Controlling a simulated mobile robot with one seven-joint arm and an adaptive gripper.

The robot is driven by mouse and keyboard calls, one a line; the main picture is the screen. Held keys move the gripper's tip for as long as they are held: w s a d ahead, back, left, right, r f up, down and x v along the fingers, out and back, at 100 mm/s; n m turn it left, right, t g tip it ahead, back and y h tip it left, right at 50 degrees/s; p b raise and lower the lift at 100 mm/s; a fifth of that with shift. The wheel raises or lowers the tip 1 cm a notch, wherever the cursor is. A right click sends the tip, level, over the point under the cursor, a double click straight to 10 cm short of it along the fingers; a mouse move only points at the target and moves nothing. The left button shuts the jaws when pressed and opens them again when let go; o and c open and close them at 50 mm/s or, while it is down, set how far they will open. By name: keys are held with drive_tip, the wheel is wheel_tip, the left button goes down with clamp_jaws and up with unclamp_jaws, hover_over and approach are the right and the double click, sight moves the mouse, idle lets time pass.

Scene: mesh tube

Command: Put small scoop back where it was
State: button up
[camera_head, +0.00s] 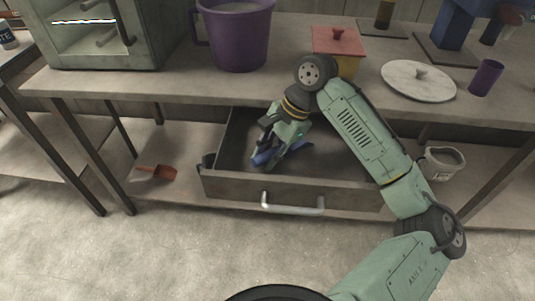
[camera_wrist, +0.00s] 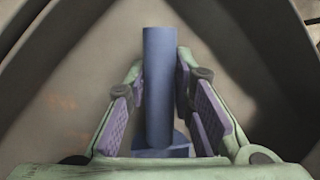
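A small blue scoop (camera_head: 264,158) is inside the open drawer. In the wrist view its round blue handle (camera_wrist: 159,88) runs between my fingers, with a wider blue part (camera_wrist: 165,151) at the lower end. My gripper (camera_head: 277,143) reaches down into the drawer. In the wrist view my gripper (camera_wrist: 160,90) has one purple-padded finger on each side of the handle, close to it. Whether the pads touch the handle is unclear. An orange scoop (camera_head: 158,171) lies apart on the lower shelf, left of the drawer.
The drawer (camera_head: 235,187) is pulled out, its walls close around my gripper. Above it, the tabletop (camera_head: 180,88) holds a purple bucket (camera_head: 238,38), a red-lidded box (camera_head: 338,42), a white round lid (camera_head: 418,82) and a purple cup (camera_head: 486,77). A white container (camera_head: 441,163) stands right of the drawer.

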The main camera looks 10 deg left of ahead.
sight(286, 162)
drive_tip(key=o, duration=0.3)
drive_tip(key=shift+o, duration=0.2)
drive_tip(key=v, duration=1.2)
drive_tip(key=shift+r, duration=0.15)
idle(0.8)
